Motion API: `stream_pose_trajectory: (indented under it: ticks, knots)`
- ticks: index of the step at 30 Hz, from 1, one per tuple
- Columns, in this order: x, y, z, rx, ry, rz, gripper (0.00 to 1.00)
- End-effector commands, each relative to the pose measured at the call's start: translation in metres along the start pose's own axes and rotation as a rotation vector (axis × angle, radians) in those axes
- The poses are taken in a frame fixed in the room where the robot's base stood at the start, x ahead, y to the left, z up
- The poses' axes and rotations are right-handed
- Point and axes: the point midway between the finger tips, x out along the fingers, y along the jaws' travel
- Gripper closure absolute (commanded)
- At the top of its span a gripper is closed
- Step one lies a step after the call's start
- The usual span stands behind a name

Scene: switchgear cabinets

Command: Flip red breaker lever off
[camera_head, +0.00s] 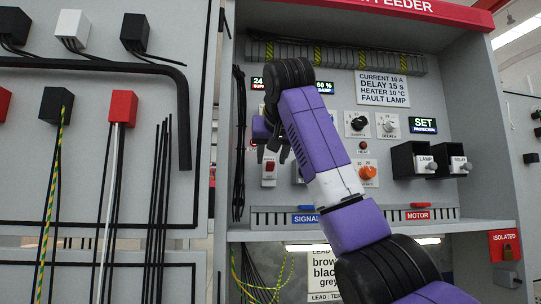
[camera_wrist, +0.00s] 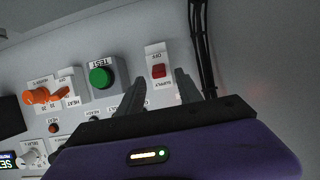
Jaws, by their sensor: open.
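The red breaker lever (camera_head: 270,168) sits on a white plate on the cabinet's back panel, just below my gripper (camera_head: 273,156) in the head view. In the wrist view the red lever (camera_wrist: 159,71) shows on its white plate, close to the gap between my two dark fingers. My gripper (camera_wrist: 160,80) is open, with one finger to each side of the lever in that view. The fingers look apart from the lever, and nothing is between them. Whether any fingertip touches the plate cannot be told.
A green TEST button (camera_wrist: 100,77) is beside the breaker plate. An orange knob (camera_head: 368,172) and black knob (camera_head: 358,123) stand farther right. Black cables (camera_head: 238,150) hang at the cabinet's left. A shelf edge with a SIGNAL label (camera_head: 306,218) runs below.

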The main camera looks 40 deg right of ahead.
Motion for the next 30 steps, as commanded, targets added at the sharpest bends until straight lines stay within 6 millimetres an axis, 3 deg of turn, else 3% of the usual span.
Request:
stream_pose_trajectory:
  ticks: [6,14,15,21,30]
  knots:
    - [0.018,0.0,-0.001,0.0,0.0,0.0,0.58]
    - [0.02,0.0,0.0,0.0,0.001,0.0,0.58]
    - [0.02,0.0,0.0,0.0,0.001,0.0,0.6]
    - [0.02,0.0,0.0,0.0,0.001,0.0,0.99]
    - [0.02,0.0,0.002,0.0,0.014,0.0,1.0]
